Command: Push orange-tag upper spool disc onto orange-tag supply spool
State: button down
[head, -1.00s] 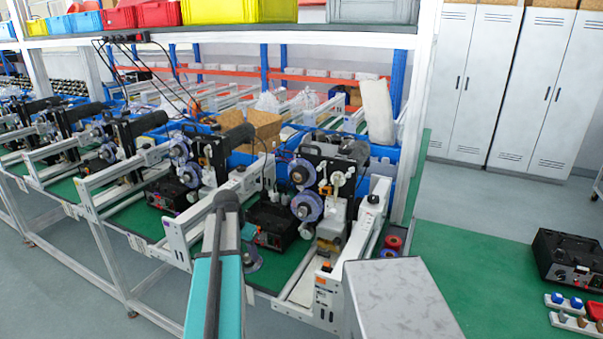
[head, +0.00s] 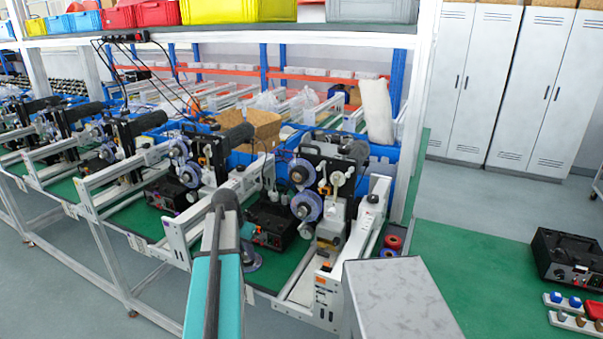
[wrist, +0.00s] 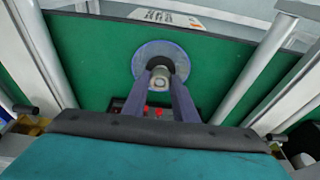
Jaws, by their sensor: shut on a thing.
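In the wrist view, my gripper (wrist: 161,77) is shut on the spool disc (wrist: 143,60), a round grey-blue flange with a dark centre and a pale hub. In the head view, the disc (head: 252,260) shows just right of my teal forearm, low and left of the nearest machine; my fingers are mostly hidden there. That machine carries an upper spool (head: 300,173) and a lower spool (head: 307,207), both with purple-blue rims, on a black upright plate. A small orange tag (head: 326,267) is on its white front frame. Which spool is the supply spool I cannot tell. The held disc is apart from both.
A black control box (head: 272,222) stands left of the nearest machine. White rails (head: 178,240) border the green bench surface. A grey block (head: 405,300) is at front right. Similar machines stand in a row at left.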

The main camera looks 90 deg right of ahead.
jog(key=shift+d+p+v, duration=0.25)
jog(key=shift+p+v, duration=0.4)
jog(key=shift+v, duration=0.5)
jog(key=shift+d+p+v, duration=0.25)
jog(key=shift+p+v, duration=0.4)
jog(key=shift+v, duration=0.55)
jog(key=shift+s, duration=0.1)
